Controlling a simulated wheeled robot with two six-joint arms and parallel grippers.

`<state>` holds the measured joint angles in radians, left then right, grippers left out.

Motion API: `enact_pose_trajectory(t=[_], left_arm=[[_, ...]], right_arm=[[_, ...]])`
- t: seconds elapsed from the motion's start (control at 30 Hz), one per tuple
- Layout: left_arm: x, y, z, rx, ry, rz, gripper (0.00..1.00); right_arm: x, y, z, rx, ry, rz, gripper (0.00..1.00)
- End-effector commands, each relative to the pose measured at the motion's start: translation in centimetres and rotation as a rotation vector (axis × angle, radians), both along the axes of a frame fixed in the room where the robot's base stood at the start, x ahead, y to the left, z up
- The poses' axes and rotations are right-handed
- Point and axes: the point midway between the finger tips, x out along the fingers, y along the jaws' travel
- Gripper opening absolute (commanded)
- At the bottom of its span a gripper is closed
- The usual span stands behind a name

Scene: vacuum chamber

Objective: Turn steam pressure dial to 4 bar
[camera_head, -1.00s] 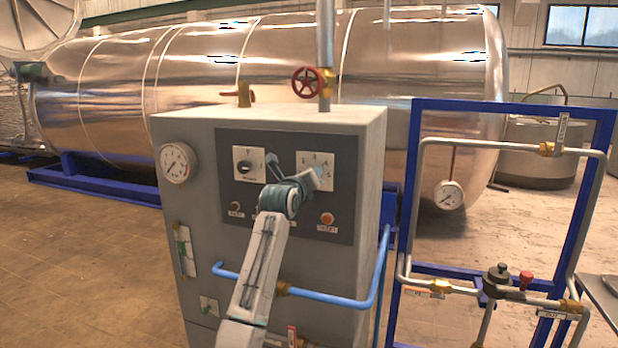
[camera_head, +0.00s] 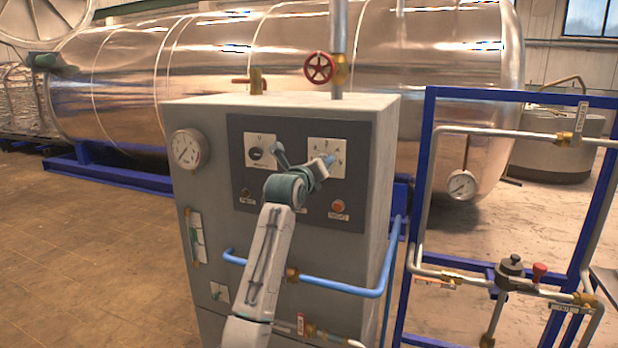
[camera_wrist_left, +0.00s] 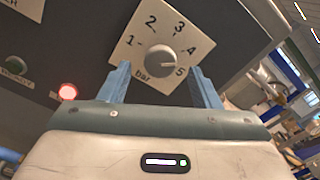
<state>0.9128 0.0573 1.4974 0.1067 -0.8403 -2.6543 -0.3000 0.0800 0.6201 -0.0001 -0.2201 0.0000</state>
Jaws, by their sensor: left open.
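The steam pressure dial (camera_wrist_left: 159,62) is a grey round knob on a cream plate marked 1 to 5 and "bar". Its light pointer mark lies to the right, near the 5. In the head view the dial's plate (camera_head: 333,145) is on the right of the dark panel, its knob mostly hidden by my arm. My left gripper (camera_wrist_left: 160,67) is open, with its blue fingers on either side of the knob's lower part in the picture. My right gripper is not in view.
A second knob (camera_head: 256,154) sits left of the dial. A lit red button (camera_head: 338,206) is below it. A blue pipe (camera_head: 340,287) crosses the cabinet (camera_head: 200,240) front. A blue frame (camera_head: 424,180) with pipes and a gauge (camera_head: 462,185) stands to the right.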

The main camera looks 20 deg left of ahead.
Motion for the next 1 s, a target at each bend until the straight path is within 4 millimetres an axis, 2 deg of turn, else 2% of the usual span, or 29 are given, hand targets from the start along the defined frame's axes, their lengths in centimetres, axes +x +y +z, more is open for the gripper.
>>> enact_pose_trajectory(t=[0.03, 0.2, 0.43, 0.6, 1.0], left_arm=[[-1.0, 0.1, -0.4, 0.001, -0.002, 0.001, 0.57], [-4.1, 0.2, -0.4, 0.001, -0.001, 0.0, 0.57], [-7.0, 0.2, -0.2, 0.0, 0.0, 0.0, 0.57], [-7.7, 0.2, -0.1, 0.0, 0.001, 0.0, 0.57], [-7.7, 0.3, -0.1, -0.001, 0.002, 0.0, 0.57]], right_arm=[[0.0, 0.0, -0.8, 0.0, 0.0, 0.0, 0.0], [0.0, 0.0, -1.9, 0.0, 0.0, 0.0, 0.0], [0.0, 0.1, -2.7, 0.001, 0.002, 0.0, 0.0], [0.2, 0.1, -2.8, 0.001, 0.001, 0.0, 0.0], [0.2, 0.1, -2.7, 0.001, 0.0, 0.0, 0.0]])
